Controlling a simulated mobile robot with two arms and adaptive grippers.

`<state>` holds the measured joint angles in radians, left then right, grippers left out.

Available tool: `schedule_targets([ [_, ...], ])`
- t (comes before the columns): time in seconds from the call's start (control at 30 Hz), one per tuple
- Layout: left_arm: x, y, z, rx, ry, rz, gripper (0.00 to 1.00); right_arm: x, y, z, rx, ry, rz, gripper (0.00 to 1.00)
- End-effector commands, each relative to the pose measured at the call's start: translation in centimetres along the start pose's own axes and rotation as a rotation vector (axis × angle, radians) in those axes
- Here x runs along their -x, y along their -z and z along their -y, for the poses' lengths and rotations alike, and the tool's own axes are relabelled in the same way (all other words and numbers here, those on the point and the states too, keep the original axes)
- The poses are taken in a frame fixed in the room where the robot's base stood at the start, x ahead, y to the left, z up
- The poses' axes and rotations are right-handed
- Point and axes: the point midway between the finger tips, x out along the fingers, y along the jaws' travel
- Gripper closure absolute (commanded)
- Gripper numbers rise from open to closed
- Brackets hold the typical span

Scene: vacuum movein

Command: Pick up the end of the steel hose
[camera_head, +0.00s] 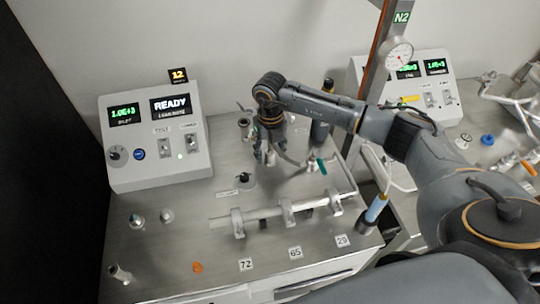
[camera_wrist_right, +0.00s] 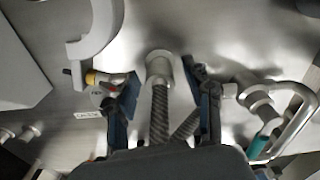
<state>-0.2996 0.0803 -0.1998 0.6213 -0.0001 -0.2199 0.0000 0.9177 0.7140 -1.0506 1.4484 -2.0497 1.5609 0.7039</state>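The steel hose (camera_wrist_right: 158,115) is a braided metal line with a round metal end fitting (camera_wrist_right: 159,67), seen in the right wrist view. My right gripper (camera_wrist_right: 166,84) has its two dark blue fingers apart, one on each side of the hose. Gaps show between the hose and both fingers. A second braided stretch (camera_wrist_right: 186,126) slants close to the right-hand finger. In the head view my right gripper (camera_head: 266,157) points down over the steel bench, and its wrist hides most of the hose end. My left gripper is in neither view.
A control box (camera_head: 157,140) reading READY stands left on the bench (camera_head: 180,245). A clamped metal tube (camera_head: 270,213) lies in front of the gripper. A dark cylinder (camera_head: 322,120), a teal-handled valve (camera_head: 318,165) and an orange post (camera_head: 372,85) stand to the right.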

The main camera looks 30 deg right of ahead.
Motion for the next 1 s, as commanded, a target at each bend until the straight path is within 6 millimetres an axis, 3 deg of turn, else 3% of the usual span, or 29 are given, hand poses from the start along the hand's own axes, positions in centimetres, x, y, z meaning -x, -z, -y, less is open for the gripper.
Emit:
schedule_targets([
  [0.03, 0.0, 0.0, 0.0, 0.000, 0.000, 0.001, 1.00, 0.0, 0.0, 0.0, 0.000, 0.000, 0.000, 0.62],
  [0.23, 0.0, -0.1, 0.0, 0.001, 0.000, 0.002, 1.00, 0.1, 0.0, 0.0, 0.000, 0.000, 0.000, 1.00],
  [0.67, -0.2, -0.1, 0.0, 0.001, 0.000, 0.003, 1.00, 0.7, -0.1, 0.0, 0.000, 0.000, 0.002, 1.00],
  [0.87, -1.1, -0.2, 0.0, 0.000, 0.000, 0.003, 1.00, 3.4, 0.0, -0.1, 0.002, 0.001, 0.004, 1.00],
  [1.0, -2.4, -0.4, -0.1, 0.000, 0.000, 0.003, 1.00, 6.1, 2.0, -1.9, 0.007, -0.001, 0.007, 1.00],
])
